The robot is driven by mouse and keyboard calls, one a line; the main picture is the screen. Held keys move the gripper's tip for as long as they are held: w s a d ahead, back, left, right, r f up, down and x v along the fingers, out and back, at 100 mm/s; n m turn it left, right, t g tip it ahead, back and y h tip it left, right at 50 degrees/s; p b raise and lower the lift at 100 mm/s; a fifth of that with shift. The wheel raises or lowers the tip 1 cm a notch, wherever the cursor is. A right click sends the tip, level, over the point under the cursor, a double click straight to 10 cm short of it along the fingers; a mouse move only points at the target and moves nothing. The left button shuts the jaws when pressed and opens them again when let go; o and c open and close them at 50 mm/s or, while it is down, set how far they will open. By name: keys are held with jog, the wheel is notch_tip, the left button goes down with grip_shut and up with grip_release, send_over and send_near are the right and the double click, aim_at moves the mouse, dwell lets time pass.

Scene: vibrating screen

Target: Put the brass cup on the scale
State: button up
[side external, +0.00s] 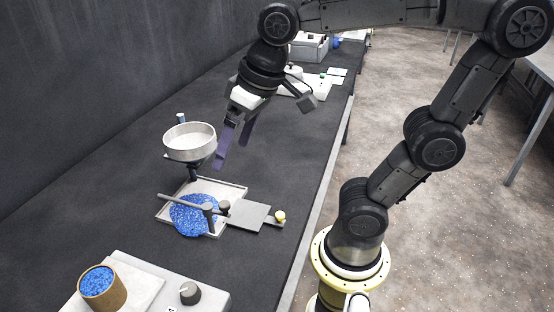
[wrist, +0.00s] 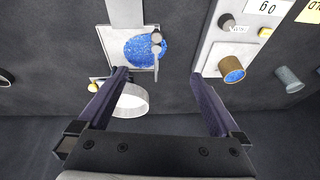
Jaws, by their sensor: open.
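The brass cup (side external: 117,297), full of blue granules, stands upright on a square light plate of a pale box (side external: 142,268) at the lower left of the side view. The cup (wrist: 236,76) also shows in the wrist view, right of and beyond the fingers. I cannot tell for sure which pale device is the scale; a low white unit (side external: 309,84) stands at the back.
A round white sieve pan (side external: 190,142) stands on a post near my fingers. Below it a tray (side external: 236,190) holds spread blue granules, with a bar and a flat grey plate (side external: 248,215) beside it. A dark knob (side external: 190,293) sits near the cup. A wall bounds the left.

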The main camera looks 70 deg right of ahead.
jog(key=s+d+f+t, duration=0.1)
jog(key=s+d+f, duration=0.2)
jog(key=s, duration=0.4)
jog(key=shift+d+f+n+h, duration=0.3)
jog(key=shift+f+n, duration=0.1)
jog(key=shift+f, duration=0.35)
